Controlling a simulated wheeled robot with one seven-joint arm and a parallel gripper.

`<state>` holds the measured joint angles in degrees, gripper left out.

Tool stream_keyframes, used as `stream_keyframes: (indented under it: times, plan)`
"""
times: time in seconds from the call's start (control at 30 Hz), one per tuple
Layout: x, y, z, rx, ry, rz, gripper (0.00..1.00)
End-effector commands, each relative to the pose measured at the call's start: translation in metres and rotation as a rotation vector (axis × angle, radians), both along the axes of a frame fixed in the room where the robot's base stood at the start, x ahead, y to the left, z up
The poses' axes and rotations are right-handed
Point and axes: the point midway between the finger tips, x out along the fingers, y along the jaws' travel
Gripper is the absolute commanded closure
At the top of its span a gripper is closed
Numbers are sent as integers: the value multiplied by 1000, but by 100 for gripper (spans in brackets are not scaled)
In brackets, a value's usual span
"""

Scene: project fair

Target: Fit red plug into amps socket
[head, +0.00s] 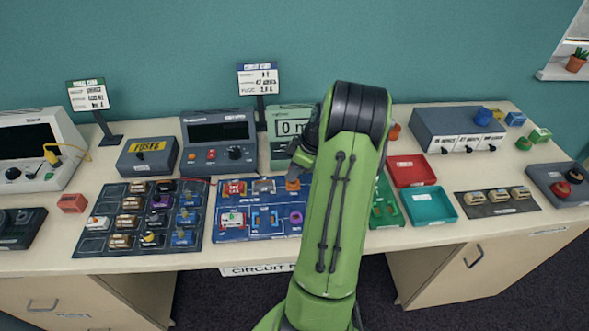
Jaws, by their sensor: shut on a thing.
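My green arm rises through the middle of the head view, and its dark wrist bends away over the table. The dark part at its left edge looks like my gripper (303,150), just in front of the green meter (291,121). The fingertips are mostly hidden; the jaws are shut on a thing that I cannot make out. The meter's display starts with "0 m"; its right and lower parts, with any amps socket, are hidden behind my arm and wrist. I cannot identify the red plug. A red round piece (574,175) sits on a dark block at the far right.
A blue circuit board (226,234) lies before the meter, with a dark parts tray (84,242) left of it. A blue-grey instrument (219,131) stands left of the meter. Red (411,171) and teal (431,206) trays lie right of my arm, before a grey box (452,128).

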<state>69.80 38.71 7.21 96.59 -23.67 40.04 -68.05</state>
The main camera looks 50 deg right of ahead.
Motion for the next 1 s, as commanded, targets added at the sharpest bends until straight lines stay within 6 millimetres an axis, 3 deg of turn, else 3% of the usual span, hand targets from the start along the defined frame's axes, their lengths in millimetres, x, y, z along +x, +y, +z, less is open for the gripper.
stream_keyframes:
  times: [1.0]
  plan:
    - [0,0,-8,0,0,0,100]
